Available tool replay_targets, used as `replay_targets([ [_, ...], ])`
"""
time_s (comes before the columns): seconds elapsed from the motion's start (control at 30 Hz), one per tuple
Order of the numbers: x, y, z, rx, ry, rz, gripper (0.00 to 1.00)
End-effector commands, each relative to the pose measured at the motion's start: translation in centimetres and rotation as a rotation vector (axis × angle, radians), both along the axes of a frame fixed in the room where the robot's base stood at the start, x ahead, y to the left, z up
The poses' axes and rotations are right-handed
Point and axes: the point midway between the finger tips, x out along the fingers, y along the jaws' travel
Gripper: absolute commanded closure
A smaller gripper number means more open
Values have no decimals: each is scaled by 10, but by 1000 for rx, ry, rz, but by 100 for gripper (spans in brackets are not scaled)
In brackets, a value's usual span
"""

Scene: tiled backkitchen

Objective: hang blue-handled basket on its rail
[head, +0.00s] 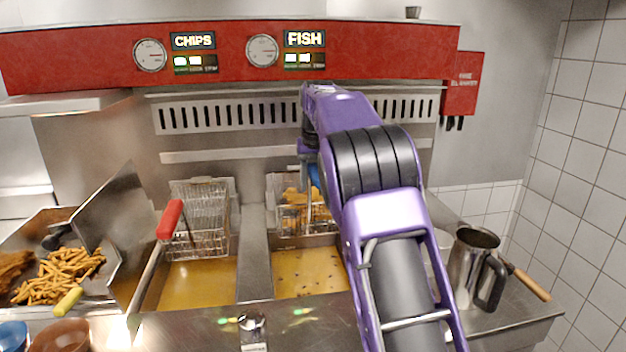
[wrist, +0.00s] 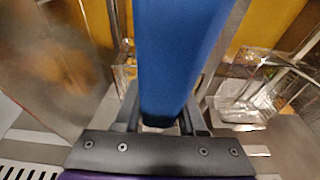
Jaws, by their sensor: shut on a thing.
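My gripper (wrist: 160,118) is shut on the blue handle (wrist: 180,50), which fills the middle of the wrist view. In the head view a small part of the handle (head: 315,176) shows beside my purple arm. The blue-handled wire basket (head: 288,218) hangs over the right fryer vat, under the FISH sign, with golden fried food in it. My arm hides its right side. The steel rail (head: 220,155) runs along the back wall above both vats. I cannot tell whether the basket touches the rail.
A red-handled basket (head: 205,220) is at the left vat, its handle (head: 170,219) sticking forward. Both vats hold yellow oil (head: 305,275). Chips (head: 60,277) lie in a tray at left. A steel jug (head: 472,265) stands on the right counter.

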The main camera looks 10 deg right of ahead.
Motion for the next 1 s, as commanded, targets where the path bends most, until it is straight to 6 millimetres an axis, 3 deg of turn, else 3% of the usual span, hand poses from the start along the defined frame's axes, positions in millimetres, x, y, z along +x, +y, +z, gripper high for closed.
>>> replay_targets([
  [1.0, 0, 0, -18, 0, -3, 0, 100],
])
